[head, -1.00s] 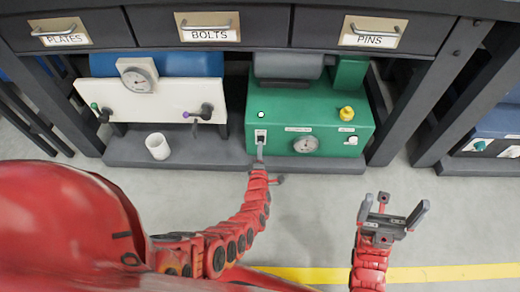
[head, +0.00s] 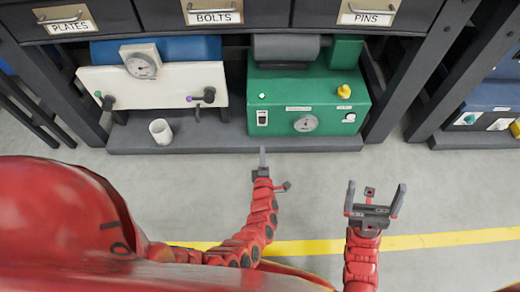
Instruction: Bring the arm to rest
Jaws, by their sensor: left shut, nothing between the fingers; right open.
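My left gripper (head: 262,158) is shut and empty. It points toward the green machine and stands apart from it, in front of the grey base shelf as seen from above. My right gripper (head: 374,200) is open and empty, over the floor at the lower right. My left arm reaches in from the lower left.
A white cup (head: 161,131) is on the grey shelf (head: 210,138). Labelled drawers (head: 212,12) run above. Open floor (head: 330,175) with a yellow line (head: 440,240) lies in front.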

